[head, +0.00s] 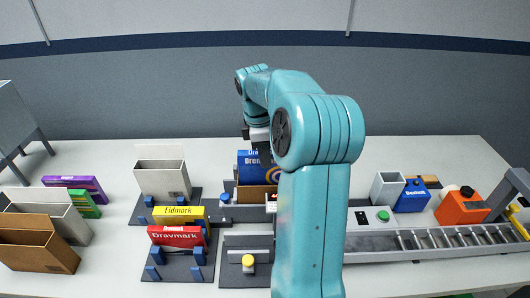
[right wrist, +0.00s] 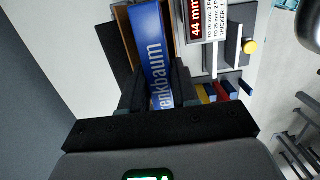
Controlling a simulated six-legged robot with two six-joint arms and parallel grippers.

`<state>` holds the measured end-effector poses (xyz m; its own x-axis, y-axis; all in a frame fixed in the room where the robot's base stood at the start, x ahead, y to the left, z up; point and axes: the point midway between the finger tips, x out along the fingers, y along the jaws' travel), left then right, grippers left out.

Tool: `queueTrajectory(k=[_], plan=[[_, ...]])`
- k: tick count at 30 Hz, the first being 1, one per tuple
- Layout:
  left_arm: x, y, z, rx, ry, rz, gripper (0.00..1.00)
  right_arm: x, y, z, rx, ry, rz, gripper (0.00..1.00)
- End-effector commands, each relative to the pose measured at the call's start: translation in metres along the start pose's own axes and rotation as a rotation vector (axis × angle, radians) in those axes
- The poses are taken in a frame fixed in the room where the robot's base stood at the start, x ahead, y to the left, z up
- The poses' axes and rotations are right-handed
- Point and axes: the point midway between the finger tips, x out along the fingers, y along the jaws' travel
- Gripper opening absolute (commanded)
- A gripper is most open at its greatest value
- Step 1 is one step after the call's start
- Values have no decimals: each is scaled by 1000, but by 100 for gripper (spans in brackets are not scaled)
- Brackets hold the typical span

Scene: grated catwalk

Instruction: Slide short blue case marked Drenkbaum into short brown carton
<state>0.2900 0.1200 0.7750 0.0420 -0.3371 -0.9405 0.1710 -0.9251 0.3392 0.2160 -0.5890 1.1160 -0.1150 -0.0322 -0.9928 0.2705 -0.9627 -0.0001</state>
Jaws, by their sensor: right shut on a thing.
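The blue case marked Drenkbaum (head: 251,168) stands upright over the short brown carton (head: 256,194) at the middle of the table. My right gripper (head: 259,144) is shut on the upper part of the case. In the right wrist view the case (right wrist: 154,40) runs between my right gripper's fingers (right wrist: 154,92), with brown carton walls (right wrist: 125,20) showing along it. Its lower end looks to be at or inside the carton's mouth; how deep I cannot tell. My right arm hides the area to the right of the carton. My left gripper is not in view.
A yellow case (head: 179,213) and a red case (head: 177,236) stand in dark holders left of the carton, before a tall pale carton (head: 162,178). A roller conveyor (head: 450,238) and an orange device (head: 461,206) are at right.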

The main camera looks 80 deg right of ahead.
Motion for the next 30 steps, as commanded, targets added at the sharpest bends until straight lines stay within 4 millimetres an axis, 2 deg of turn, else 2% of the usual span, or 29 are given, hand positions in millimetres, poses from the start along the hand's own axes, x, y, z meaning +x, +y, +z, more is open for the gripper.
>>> queueTrajectory(k=[30], plan=[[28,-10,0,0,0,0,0,42,0,-5,0,0,0,0]])
